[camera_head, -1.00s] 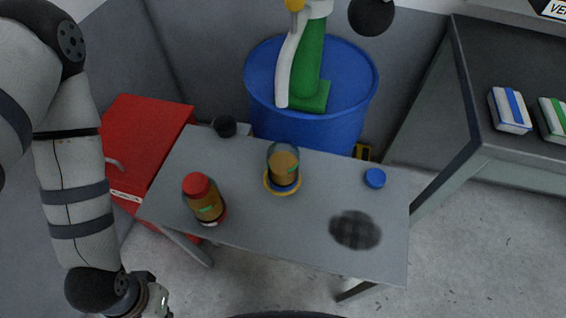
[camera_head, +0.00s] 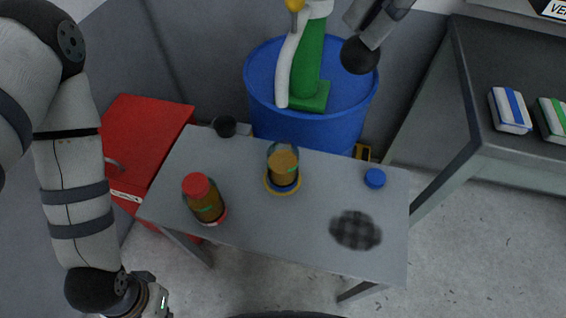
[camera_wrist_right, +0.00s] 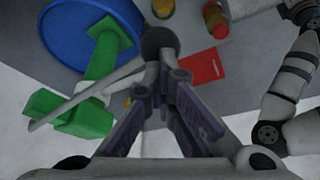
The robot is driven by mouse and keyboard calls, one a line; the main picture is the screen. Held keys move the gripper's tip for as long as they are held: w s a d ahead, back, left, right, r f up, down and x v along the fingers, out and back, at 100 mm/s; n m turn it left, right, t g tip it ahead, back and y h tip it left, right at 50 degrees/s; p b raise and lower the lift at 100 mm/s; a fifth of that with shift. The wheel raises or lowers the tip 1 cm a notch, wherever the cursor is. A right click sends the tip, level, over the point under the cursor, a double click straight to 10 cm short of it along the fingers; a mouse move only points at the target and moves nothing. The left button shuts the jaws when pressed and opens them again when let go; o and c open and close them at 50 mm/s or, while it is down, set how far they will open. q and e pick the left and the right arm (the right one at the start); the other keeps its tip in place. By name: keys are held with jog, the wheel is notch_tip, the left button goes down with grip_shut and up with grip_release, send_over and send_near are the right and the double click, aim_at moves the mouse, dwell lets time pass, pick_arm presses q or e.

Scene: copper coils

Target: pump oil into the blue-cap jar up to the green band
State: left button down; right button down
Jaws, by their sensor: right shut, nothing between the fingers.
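The uncapped jar (camera_head: 283,172) with amber oil stands on a yellow ring on the grey table. I cannot tell how the oil sits against its green band. Its blue cap (camera_head: 375,178) lies on the table to the right. The green pump (camera_head: 310,60) with a white hose (camera_head: 287,70) stands on the blue drum (camera_head: 262,95). My right gripper (camera_head: 368,38) is shut and empty, its tips at the black ball (camera_head: 360,56) over the drum's right side. The wrist view shows the ball (camera_wrist_right: 160,42) just beyond the fingertips (camera_wrist_right: 167,75). My left gripper (camera_head: 155,302) is low left, partly cut off, jaws unclear.
A red-capped jar (camera_head: 205,200) of amber oil stands left on the grey table (camera_head: 260,220). A dark round patch (camera_head: 356,230) lies front right. A red cabinet (camera_head: 145,140) is at left. A dark bench (camera_head: 510,60) with small boxes (camera_head: 511,110) is at right.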

notch_tip(320, 180, up, 19)
jog(key=w, duration=0.1)
jog(key=shift+w+d, duration=0.25)
jog(key=shift+w, duration=0.05)
dwell(0.5)
jog(key=shift+f, duration=0.1)
